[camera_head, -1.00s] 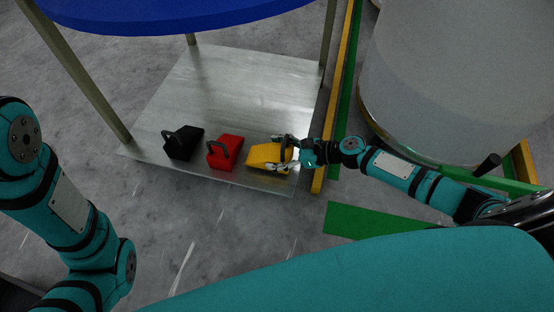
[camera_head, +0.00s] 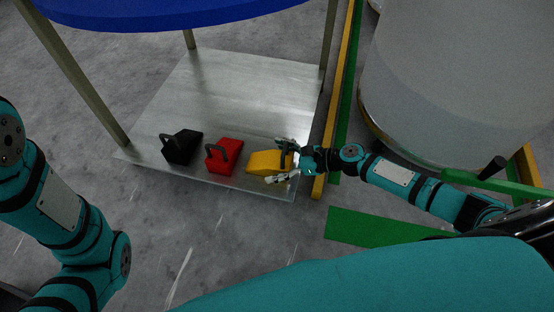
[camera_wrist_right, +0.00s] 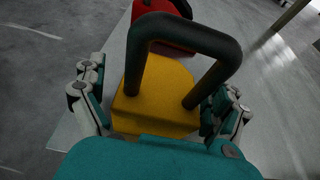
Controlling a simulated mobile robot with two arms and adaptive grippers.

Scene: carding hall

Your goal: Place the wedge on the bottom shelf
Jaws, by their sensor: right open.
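The yellow wedge (camera_head: 264,162) with a dark handle rests on the metal bottom shelf (camera_head: 235,85), near its front right corner. It also shows in the right wrist view (camera_wrist_right: 160,95), its dark handle (camera_wrist_right: 190,35) arching up between the fingers. My right gripper (camera_head: 284,163) is open at the wedge's right end, its fingers spread to either side of the handle and apart from it. A red wedge (camera_head: 223,157) and a black wedge (camera_head: 181,147) stand to its left on the same shelf. My left arm shows at the left; its gripper is out of view.
A blue round top (camera_head: 170,12) on posts (camera_head: 328,35) stands above the shelf. A large grey cylinder (camera_head: 455,80) stands to the right, behind yellow and green floor strips (camera_head: 333,110). Bare shelf lies behind the wedges.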

